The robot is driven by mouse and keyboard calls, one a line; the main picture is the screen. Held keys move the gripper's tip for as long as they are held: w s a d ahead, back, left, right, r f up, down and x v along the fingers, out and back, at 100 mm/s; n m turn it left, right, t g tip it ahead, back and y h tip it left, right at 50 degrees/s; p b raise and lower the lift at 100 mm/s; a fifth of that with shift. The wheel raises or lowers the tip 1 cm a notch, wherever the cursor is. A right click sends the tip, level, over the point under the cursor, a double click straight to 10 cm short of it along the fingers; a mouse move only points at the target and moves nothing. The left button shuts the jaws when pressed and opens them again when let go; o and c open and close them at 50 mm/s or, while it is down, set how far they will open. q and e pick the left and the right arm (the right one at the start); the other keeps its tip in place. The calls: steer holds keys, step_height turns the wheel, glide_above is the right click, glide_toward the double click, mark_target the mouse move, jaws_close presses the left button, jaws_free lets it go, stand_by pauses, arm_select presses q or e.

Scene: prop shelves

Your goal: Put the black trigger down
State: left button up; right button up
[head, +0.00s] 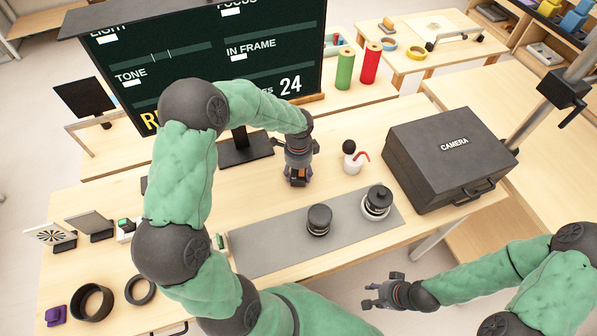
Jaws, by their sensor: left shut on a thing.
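My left gripper (297,181) points down over the wooden table, behind the grey mat and in front of the large screen's stand. It is shut on a small dark thing, taken to be the black trigger, which the fingers mostly hide. I cannot tell whether it touches the table. My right gripper (376,292) is open and empty, out beyond the table's front edge at the lower right.
The grey mat (262,243) bears two dark round lens-like pieces (319,219) (377,201). A white bottle with a red spout (352,158) stands right of my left gripper. A black CAMERA case (445,150) stands further right. The screen (270,60) rises behind. Bare table lies around my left gripper.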

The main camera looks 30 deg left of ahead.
arm_select(q)
steer(key=o, duration=1.3)
step_height(320, 180, up, 12)
steer(key=p, duration=0.3)
steer(key=shift+r, duration=0.15)
